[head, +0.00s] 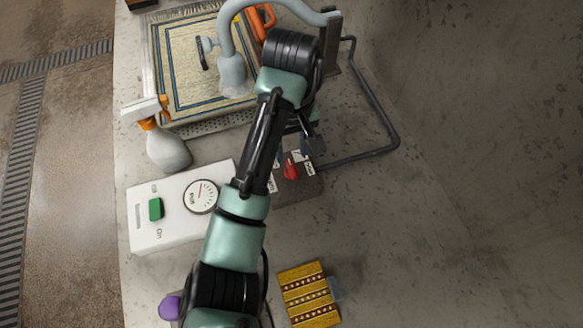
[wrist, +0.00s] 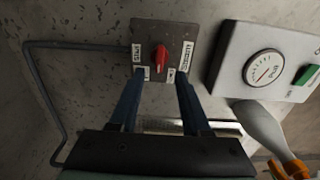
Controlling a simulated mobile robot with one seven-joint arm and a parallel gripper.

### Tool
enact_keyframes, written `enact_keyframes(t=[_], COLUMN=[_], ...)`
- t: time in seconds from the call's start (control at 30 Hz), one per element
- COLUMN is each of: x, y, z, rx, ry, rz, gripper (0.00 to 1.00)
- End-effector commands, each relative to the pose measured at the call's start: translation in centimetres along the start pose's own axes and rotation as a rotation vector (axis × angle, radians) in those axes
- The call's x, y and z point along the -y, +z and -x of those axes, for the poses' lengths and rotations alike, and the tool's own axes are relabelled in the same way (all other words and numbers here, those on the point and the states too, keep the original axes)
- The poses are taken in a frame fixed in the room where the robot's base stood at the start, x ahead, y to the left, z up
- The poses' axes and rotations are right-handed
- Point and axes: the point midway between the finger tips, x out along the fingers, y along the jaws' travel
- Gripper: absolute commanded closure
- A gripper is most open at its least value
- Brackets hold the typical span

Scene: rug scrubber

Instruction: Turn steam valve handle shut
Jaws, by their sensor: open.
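The red valve handle (wrist: 160,57) sits on a dark square plate (wrist: 172,32) with small white labels around it. In the wrist view it is upright, between and just beyond my two blue fingers. My gripper (wrist: 161,82) is open and empty, its fingers on either side of the handle's line with a gap to it. In the head view the red handle (head: 290,170) shows just below my gripper (head: 296,151), partly beside my arm. My arm hides part of the plate. I cannot tell whether the fingers touch the plate.
A white box (head: 145,235) with a dial (head: 201,196) and green switch (head: 155,209) stands left of the plate. A bent dark pipe (head: 385,120) runs right. A yellow patterned block (head: 308,295) is nearer.

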Motion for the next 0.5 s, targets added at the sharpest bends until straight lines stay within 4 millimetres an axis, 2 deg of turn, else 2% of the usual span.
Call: enact_keyframes(t=[0.03, 0.1, 0.3, 0.5], x=[-0.1, 0.0, 0.1, 0.0], y=[0.1, 0.0, 0.0, 0.0], z=[-1.6, -2.6, -5.1, -6.5], rx=[0.002, 0.001, 0.001, -0.001], ry=[0.001, 0.0, -0.001, 0.0], rz=[0.0, 0.001, 0.001, 0.0], gripper=[0.53, 0.53, 0.53, 0.53])
